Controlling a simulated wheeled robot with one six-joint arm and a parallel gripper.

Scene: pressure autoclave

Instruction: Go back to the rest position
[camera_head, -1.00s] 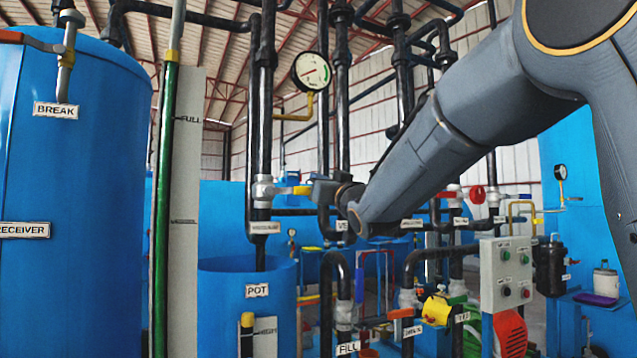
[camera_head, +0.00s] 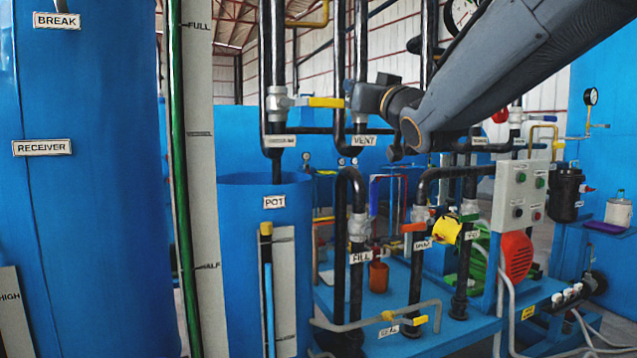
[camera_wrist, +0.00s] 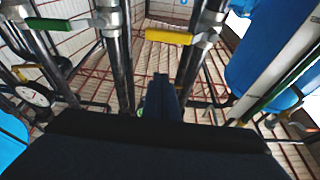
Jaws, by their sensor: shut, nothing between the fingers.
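My gripper (camera_head: 353,92) is at the end of my grey arm, in the upper middle of the head view. Its fingers are small and partly hidden there. In the wrist view my gripper (camera_wrist: 161,82) shows as a dark narrow shape with its fingers together and nothing held. In the head view it appears close to the end of a yellow valve handle (camera_head: 325,102); I cannot tell whether they touch. In the wrist view a yellow handle (camera_wrist: 168,37) lies beyond the fingertips with a visible gap.
Black vertical pipes (camera_head: 271,60) stand close around my gripper. A blue pot (camera_head: 235,240), a receiver tank (camera_head: 90,200) and a grey control box (camera_head: 522,195) stand below or beside it. A green handle (camera_wrist: 47,23) shows at upper left of the wrist view.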

